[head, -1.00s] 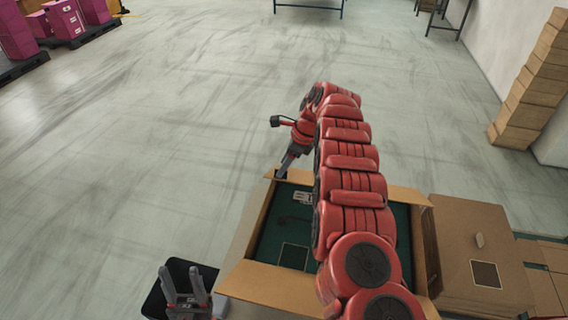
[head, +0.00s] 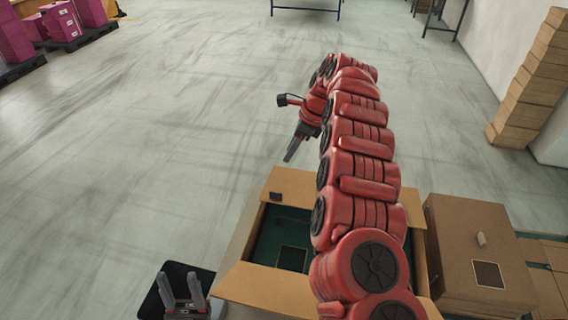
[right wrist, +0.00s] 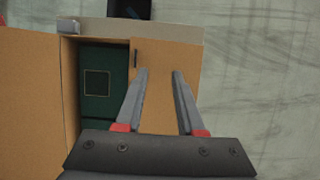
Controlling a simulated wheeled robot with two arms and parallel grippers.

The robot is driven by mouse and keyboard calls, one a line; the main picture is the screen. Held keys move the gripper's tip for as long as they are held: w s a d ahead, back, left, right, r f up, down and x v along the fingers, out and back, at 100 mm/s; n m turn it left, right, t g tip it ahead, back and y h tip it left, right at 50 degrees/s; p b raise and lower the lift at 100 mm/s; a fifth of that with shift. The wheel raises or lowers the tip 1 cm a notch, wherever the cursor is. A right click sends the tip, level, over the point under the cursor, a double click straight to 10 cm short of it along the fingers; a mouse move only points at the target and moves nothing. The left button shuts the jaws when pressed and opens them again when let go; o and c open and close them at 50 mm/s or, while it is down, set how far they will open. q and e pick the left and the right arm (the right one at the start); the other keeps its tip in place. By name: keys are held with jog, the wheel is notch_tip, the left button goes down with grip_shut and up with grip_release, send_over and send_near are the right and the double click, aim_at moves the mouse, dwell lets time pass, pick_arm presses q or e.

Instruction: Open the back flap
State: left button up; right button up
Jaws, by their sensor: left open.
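An open cardboard box (head: 268,286) with a dark green inside stands in front of me. Its back flap (head: 297,185) leans outward, away from the opening. In the right wrist view the back flap (right wrist: 160,105) lies behind my fingers, with a small dark tab at its end. My right gripper (head: 294,148) is above and beyond the back flap, apart from it. In its wrist view the right gripper (right wrist: 162,72) has its fingers apart with nothing between them. My left gripper (head: 184,290) is open and empty at the lower left. My right arm hides the box's right part.
A black bin (head: 150,306) is behind my left gripper. A closed cardboard box (head: 462,240) stands to the right of the open one. Stacked cartons (head: 525,95) stand by the right wall. The floor beyond the box is clear.

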jog(key=v, duration=1.1)
jog(key=shift+s+a+r, duration=0.15)
jog(key=shift+s+r, duration=0.1)
jog(key=shift+w+f, duration=0.1)
